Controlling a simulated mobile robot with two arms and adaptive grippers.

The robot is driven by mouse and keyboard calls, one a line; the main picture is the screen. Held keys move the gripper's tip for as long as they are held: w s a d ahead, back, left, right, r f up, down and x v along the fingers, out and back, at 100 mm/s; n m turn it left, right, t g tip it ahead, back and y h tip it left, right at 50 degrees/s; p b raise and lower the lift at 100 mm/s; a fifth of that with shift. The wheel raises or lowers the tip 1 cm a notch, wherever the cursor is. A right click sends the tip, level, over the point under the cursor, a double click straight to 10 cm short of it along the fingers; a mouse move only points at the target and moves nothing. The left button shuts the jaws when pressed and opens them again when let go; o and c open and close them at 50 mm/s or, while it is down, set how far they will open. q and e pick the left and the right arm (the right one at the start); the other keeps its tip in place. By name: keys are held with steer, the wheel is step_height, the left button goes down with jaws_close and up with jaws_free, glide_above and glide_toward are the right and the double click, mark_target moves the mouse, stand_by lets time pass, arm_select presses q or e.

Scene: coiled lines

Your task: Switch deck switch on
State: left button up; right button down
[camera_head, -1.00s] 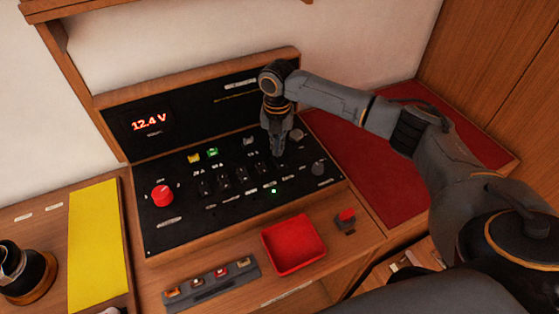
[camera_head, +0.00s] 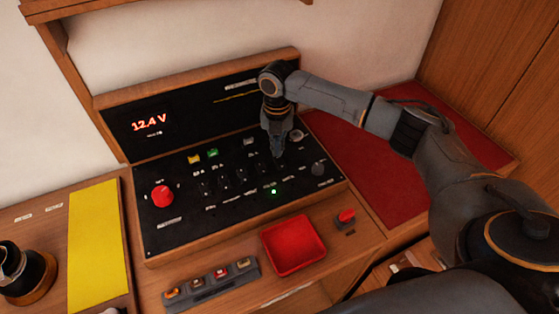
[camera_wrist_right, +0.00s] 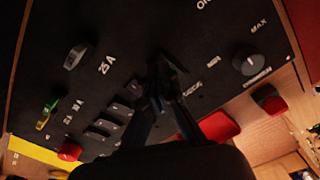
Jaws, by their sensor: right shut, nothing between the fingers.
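The black switch panel (camera_head: 180,228) lies in a wooden frame on the counter. A row of small black rocker switches (camera_head: 223,183) runs across its middle; the wrist view shows several of them too (camera_wrist_right: 110,120). I cannot read which label says deck. My right gripper (camera_head: 279,155) is shut and empty, pointing down at the right end of that row. In the wrist view its fingertips (camera_wrist_right: 165,75) are close to the panel and hide what is beneath them; contact cannot be told. A small green light (camera_head: 274,191) glows below the row. My left gripper is not in view.
A red knob (camera_head: 162,196) stands at the panel's left and a dark dial (camera_head: 319,168) at its right. Yellow (camera_head: 194,159) and green (camera_head: 213,152) parts are behind the switches. A red tray (camera_head: 293,246) and fuse strip (camera_head: 210,284) lie in front. The display (camera_head: 149,122) reads 12.4 V.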

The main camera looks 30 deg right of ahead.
mark_target(278, 159)
steer(key=shift+f+b, duration=0.35)
steer(key=shift+f, duration=0.7)
stand_by(0.5)
steer(key=shift+r, duration=0.1)
step_height(278, 159, up, 7)
steer(key=p, duration=0.7)
stand_by(0.3)
steer(key=shift+s, duration=0.1)
